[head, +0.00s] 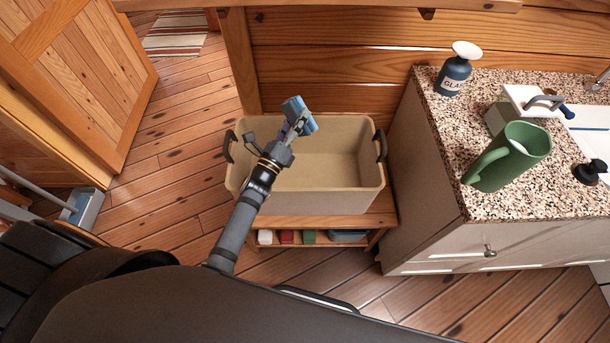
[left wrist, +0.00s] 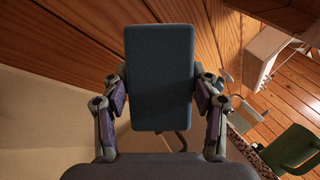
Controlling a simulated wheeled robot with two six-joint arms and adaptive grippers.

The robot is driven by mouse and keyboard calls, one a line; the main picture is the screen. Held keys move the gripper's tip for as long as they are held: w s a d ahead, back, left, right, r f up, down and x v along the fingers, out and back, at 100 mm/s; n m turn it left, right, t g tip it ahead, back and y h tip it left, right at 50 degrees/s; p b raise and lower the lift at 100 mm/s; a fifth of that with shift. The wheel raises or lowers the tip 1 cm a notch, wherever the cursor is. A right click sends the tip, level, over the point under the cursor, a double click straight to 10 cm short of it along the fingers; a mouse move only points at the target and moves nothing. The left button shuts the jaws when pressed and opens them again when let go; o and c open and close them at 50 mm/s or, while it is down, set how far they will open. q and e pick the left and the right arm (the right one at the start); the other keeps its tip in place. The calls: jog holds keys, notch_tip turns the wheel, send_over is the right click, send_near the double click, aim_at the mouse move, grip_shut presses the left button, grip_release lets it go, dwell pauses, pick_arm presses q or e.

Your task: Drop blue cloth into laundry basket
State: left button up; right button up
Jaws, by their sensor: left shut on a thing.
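The blue cloth (head: 299,114) looks like a small flat blue block. My left gripper (head: 291,131) is shut on it and holds it above the laundry basket. In the left wrist view the cloth (left wrist: 160,65) sits between the two fingers of the gripper (left wrist: 160,100). The laundry basket (head: 330,202) is a beige open tub with dark handles, standing on a low wooden bench. The part of its inside that shows is empty; my arm hides some of its left side. My right gripper is not in view.
The bench (head: 378,220) has several small coloured items below.

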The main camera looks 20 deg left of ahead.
pick_arm(q)
notch_tip(320, 180, down, 4)
jog(key=shift+r+b, duration=0.15)
jog(key=shift+b, duration=1)
jog(key=shift+r, duration=0.1)
jog(key=o, duration=1.1)
jog(key=v, duration=1.2)
